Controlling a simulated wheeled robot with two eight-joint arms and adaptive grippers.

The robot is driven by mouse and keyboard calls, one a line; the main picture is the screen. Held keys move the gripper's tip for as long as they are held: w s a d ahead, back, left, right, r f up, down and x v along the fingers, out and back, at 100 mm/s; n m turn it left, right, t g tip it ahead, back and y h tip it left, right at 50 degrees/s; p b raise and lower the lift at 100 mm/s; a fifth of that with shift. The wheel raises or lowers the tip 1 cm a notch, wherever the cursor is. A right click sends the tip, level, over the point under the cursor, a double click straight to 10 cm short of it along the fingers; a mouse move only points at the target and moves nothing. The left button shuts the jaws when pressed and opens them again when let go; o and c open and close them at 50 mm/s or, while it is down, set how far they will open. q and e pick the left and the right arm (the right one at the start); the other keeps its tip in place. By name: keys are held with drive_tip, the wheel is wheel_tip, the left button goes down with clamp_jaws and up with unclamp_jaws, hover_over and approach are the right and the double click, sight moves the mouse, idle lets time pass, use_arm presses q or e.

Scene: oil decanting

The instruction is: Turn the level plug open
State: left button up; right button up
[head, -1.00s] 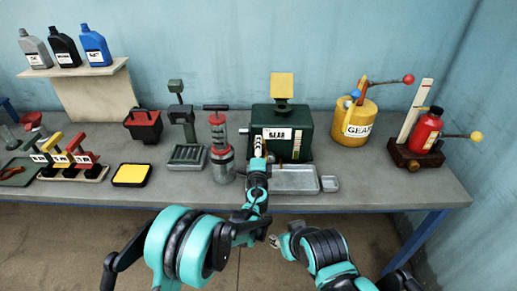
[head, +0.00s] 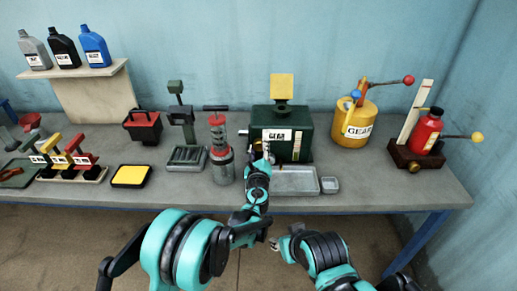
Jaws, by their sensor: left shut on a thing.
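The green gear box (head: 268,117) with a "GEAR" label stands on the bench, a yellow square plate (head: 282,84) above it. My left gripper (head: 265,150) is at the front face of the box, just below the label, and is shut on a small part there. I take this part for the level plug, but the gripper hides it, so its turn angle cannot be seen. My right gripper (head: 274,243) is low in front of the bench, away from the box; its jaws are too small to judge.
A metal tray (head: 300,187) and a small dish (head: 329,185) lie before the box. A red-and-grey pump (head: 221,165) stands close on the left. A yellow can (head: 353,128) and a red bottle (head: 428,132) stand to the right.

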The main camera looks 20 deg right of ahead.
use_arm(q)
drive_tip(key=shift+m, duration=1.1)
drive_tip(key=o, duration=1.2)
drive_tip(key=shift+d, duration=0.1)
drive_tip(key=shift+c, duration=0.2)
drive_tip(key=v, duration=1.2)
drive_tip(key=shift+s, duration=0.1)
